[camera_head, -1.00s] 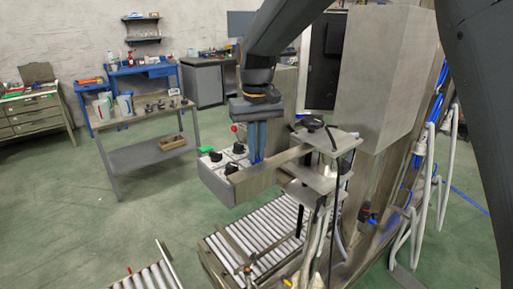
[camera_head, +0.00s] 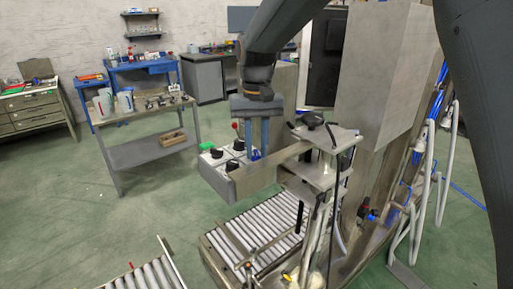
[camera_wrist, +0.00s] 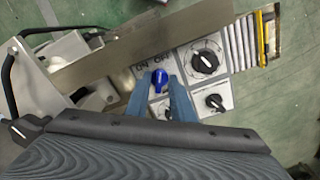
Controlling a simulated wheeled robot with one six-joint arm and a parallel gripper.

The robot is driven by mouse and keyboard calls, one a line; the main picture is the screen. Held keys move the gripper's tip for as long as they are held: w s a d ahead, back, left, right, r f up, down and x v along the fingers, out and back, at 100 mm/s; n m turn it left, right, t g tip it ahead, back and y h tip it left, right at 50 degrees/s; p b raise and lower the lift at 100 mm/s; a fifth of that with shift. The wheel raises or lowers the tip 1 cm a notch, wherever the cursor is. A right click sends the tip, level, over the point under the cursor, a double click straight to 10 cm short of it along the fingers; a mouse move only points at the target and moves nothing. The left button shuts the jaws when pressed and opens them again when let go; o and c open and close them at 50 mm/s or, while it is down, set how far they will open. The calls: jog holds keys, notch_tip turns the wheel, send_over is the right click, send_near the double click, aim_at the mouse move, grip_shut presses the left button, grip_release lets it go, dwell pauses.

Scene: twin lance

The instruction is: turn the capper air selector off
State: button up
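The control panel (camera_head: 213,178) is a pale box with several black knobs and one blue knob. The blue knob (camera_wrist: 159,79) seems to be the air selector; lettering like ON and OFF is beside it, and its handle runs roughly up and down in the wrist view. My gripper (camera_wrist: 158,84) has its two blue fingers apart, one on each side of the blue knob. Whether they touch it I cannot tell. In the head view my gripper (camera_head: 256,153) points down at the panel's right part, with the blue knob partly visible between the fingertips.
Black knobs (camera_wrist: 207,62) sit close beside the fingers. A green button (camera_head: 208,146) and a red-tipped lever (camera_head: 235,127) are near the panel. A metal bar (camera_head: 280,155) and stacked plates (camera_head: 318,167) stand to the right. A roller conveyor (camera_head: 255,232) lies below.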

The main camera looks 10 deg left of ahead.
aim_at(256, 153)
jog(key=shift+o, duration=0.3)
notch_tip(256, 153, up, 8)
jog(key=b, duration=0.2)
jog(key=shift+f+b, duration=0.1)
jog(key=shift+b, duration=0.25)
